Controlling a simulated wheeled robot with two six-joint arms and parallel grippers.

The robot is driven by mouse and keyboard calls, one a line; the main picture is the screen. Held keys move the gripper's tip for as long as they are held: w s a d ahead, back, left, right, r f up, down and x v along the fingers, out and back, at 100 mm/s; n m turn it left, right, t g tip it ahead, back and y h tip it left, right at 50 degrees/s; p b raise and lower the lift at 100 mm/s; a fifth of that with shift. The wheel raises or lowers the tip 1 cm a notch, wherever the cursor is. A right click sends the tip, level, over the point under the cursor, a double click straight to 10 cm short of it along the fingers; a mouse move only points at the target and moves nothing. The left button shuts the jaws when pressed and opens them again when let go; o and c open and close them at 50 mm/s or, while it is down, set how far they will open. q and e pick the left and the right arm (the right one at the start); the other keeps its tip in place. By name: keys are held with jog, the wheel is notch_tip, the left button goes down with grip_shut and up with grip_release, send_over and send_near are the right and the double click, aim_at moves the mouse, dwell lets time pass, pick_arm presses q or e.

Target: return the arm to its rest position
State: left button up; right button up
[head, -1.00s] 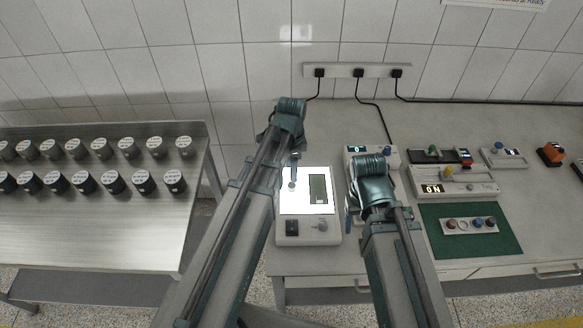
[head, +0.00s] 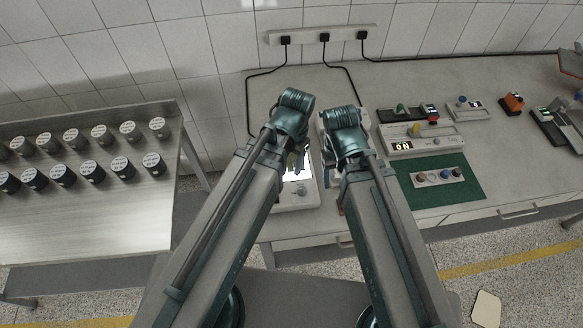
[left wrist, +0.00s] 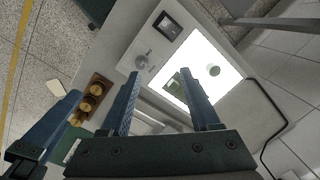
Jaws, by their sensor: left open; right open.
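My left arm comes in from the left. Its gripper (head: 296,162) points down over the bench, over or just above a device with a bright white panel (head: 300,178). In the left wrist view its two blue fingers (left wrist: 160,88) are apart, with nothing held between them. The lit panel (left wrist: 215,65) lies beyond the fingertips and carries a green disc and a dark green rectangle. My right arm (head: 350,130) stands close beside the left one; its fingertips are mostly hidden behind its wrist.
A metal table (head: 100,220) with rows of labelled cylinders stands left. Right on the bench are a green mat (head: 465,195) with a button strip, an "ON" device (head: 425,142) and small boxes. A power strip (head: 322,34) is on the wall. A pale sheet (head: 487,311) lies on the floor.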

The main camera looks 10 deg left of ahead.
pick_arm(q)
jog(key=s, duration=0.1)
jog(key=s+d+n, duration=0.1)
jog(key=s+n, duration=0.1)
jog(key=shift+s+d, duration=0.2)
jog(key=shift+d, duration=0.15)
notch_tip(320, 180, down, 6)
jog(key=b, duration=0.6)
